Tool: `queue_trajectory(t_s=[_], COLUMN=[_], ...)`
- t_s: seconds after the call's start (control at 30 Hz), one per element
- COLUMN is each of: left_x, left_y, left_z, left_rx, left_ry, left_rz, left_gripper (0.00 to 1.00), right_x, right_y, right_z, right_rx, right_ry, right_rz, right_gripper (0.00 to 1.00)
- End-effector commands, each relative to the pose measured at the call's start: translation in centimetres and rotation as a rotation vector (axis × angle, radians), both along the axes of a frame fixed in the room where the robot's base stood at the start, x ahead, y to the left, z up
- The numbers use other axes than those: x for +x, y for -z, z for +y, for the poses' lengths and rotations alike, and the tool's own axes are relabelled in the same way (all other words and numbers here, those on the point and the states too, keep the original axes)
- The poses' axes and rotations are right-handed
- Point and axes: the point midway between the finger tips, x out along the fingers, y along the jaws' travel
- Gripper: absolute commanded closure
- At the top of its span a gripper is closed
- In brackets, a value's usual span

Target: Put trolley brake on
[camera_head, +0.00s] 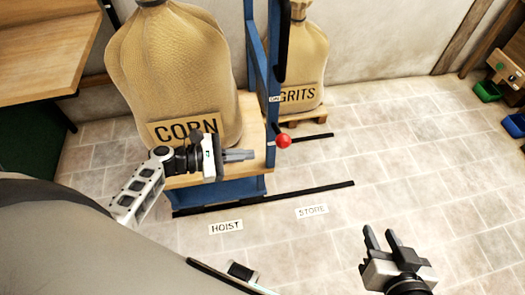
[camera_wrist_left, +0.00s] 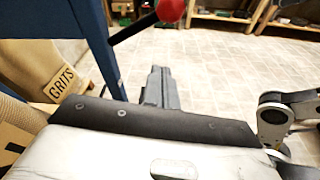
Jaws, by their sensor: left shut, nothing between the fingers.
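The trolley has a blue frame (camera_head: 256,60) and a wooden deck (camera_head: 257,150), and carries a corn sack (camera_head: 175,75). A lever with a red ball knob (camera_head: 284,141) sticks out from its right side. In the left wrist view the red knob (camera_wrist_left: 170,10) is at the top, on a dark rod running to a blue post. A small white label (camera_head: 275,98), seemingly reading "ON", is on the post above it. My left gripper (camera_head: 252,155) is shut and empty, just left of the knob and apart from it. My right gripper (camera_head: 380,233) is open and empty over the floor at lower right.
A grits sack (camera_head: 299,65) stands on a pallet behind the trolley. Dark floor strips (camera_head: 320,191) and the floor labels HOIST (camera_head: 225,227) and STORE (camera_head: 312,211) lie in front. A wooden bench (camera_head: 45,45) is at upper left. Coloured bins (camera_head: 487,91) are at far right. The right floor is clear.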

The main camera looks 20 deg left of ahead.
Motion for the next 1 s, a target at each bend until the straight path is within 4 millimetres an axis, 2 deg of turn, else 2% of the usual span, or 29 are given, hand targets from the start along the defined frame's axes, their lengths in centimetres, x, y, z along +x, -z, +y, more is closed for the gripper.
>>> queue_trajectory(t_s=[0.2, 0.77, 0.87, 0.97, 1.0], left_x=[-1.1, -1.2, -1.8, -3.9, -5.2], left_y=[-0.4, -0.4, -0.3, 0.2, 0.4], left_z=[1.5, 1.6, 0.8, -1.4, -2.6], left_rx=[0.0, 0.001, 0.049, 0.209, 0.302], left_ry=[0.0, 0.001, 0.043, 0.186, 0.274], left_rz=[0.0, -0.001, -0.024, -0.113, -0.169], left_gripper=[1.0, 1.0, 1.0, 1.0, 1.0], right_x=[0.0, 0.3, 0.3, 0.3, 0.3], right_y=[0.2, 0.1, 0.0, 0.0, 0.0], right_z=[0.0, 0.0, 0.0, 0.0, 0.0], right_rx=[-0.001, 0.001, 0.001, 0.002, 0.002], right_ry=[0.001, 0.003, 0.003, 0.002, 0.002], right_rz=[0.004, -0.004, -0.005, -0.005, -0.005], right_gripper=[0.66, 0.66, 0.66, 0.66, 0.66])
